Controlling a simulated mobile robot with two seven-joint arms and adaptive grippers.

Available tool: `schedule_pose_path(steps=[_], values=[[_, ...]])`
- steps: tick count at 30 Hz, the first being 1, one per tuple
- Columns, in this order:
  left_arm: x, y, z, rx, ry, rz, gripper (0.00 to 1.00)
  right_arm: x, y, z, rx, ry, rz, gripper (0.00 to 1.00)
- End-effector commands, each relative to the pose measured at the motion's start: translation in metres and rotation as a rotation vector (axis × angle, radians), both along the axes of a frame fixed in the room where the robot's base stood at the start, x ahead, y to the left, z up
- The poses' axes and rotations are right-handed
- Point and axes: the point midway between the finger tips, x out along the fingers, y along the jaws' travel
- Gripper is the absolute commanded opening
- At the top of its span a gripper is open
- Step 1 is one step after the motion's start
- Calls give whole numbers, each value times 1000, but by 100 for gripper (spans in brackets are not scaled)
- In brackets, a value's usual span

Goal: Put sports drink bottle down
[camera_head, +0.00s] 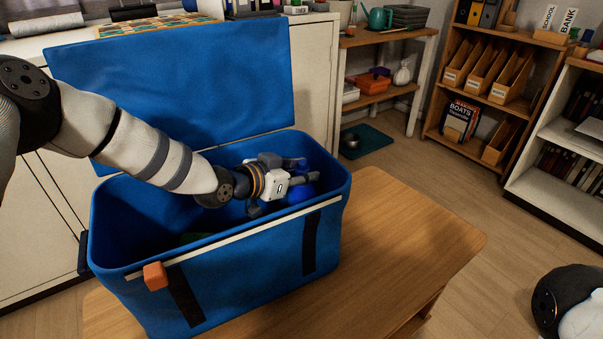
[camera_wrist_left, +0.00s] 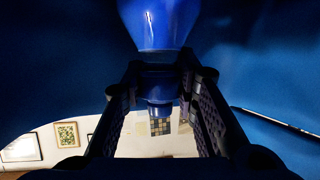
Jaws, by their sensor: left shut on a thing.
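An open blue cooler box (camera_head: 205,268) stands on a wooden table, its lid (camera_head: 185,85) raised at the back. My left arm reaches over it from the left. My left gripper (camera_head: 293,179) is inside the box opening near its right end, shut on the blue sports drink bottle (camera_head: 300,194). In the left wrist view the bottle (camera_wrist_left: 155,25) shows a wide blue part at the top and a narrower part between the fingers (camera_wrist_left: 160,85). The gripper hides part of the bottle, and I cannot tell whether it touches the box floor.
The wooden table (camera_head: 405,235) is bare to the right of the box. White cabinets stand behind, shelves (camera_head: 497,60) at the back right. Part of my right arm shows at the lower right.

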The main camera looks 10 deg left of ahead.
Motion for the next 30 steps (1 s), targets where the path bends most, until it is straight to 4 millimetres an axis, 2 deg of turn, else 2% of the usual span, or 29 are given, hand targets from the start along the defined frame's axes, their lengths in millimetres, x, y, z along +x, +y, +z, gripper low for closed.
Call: schedule_pose_path(steps=[5,6,8,9,16,20,30], values=[[1,0,-2,-2,-3,0,0,-1,0,-1,0,3,0,100],[0,0,-4,1,1,0,32,-1,0,-1,0,3,0,100],[0,0,-3,1,1,0,45,-1,0,-1,0,3,0,100],[0,0,-3,1,1,0,47,-1,0,-1,0,3,0,100],[0,0,-2,1,1,0,47,-1,0,-1,0,3,0,100],[-3,3,5,0,-1,1,47,2,0,2,0,-5,0,100],[-64,42,39,0,-6,1,47,17,0,22,0,-54,-3,100]])
